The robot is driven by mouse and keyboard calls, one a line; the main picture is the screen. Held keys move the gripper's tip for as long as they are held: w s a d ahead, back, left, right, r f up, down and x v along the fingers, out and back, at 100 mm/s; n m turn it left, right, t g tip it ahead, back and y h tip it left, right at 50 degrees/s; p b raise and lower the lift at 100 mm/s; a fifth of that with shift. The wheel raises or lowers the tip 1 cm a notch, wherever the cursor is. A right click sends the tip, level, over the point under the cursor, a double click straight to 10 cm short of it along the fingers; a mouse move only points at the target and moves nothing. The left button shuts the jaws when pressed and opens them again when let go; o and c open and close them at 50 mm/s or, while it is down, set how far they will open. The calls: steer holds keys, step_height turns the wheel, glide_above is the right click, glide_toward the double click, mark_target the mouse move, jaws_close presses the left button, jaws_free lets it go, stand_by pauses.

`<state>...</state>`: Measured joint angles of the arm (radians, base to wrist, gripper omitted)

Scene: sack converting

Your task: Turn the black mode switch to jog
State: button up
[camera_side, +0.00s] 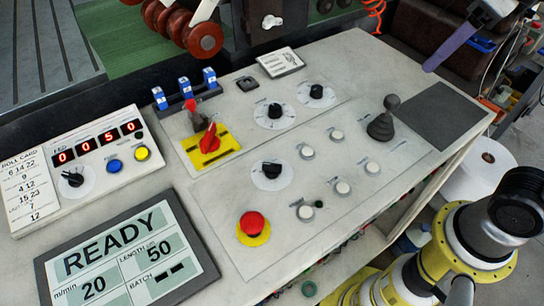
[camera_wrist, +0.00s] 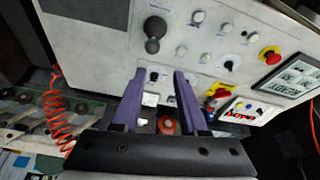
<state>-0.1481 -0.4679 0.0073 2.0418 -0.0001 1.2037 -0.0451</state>
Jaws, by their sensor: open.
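Several black rotary knobs on white dials sit on the sloping grey panel. One (camera_side: 271,169) is near the red mushroom button, and two (camera_side: 275,111) (camera_side: 316,91) are farther back. Another (camera_side: 72,178) is on the left box. Their labels are too small to read, so I cannot tell which is the mode switch. My gripper (camera_wrist: 159,72) is open and empty, with two purple fingers. In the side view a purple finger shows at the top right, above and apart from the panel. In the wrist view one black knob (camera_wrist: 153,76) appears between the fingertips.
A black joystick (camera_side: 381,122) stands right of the knobs, with several white buttons (camera_side: 342,187) nearby. A red mushroom button (camera_side: 252,224) and a red switch on a yellow plate (camera_side: 209,142) stick up. A READY display (camera_side: 124,258) lies at front left. A dark mat (camera_side: 443,115) is clear.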

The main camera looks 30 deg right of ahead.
steer(key=w+a+r+n+g, duration=0.1)
steer(key=w+a+r+n, duration=0.1)
steer(key=w+a, duration=0.3)
steer(key=n+g, duration=0.3)
steer(key=n, duration=0.2)
glide_above(272, 165)
step_height(272, 165, down, 7)
steer(key=shift+h, duration=0.3)
step_height(272, 165, down, 14)
steer(key=shift+r, duration=0.15)
steer(key=shift+c, duration=0.3)
jaws_close()
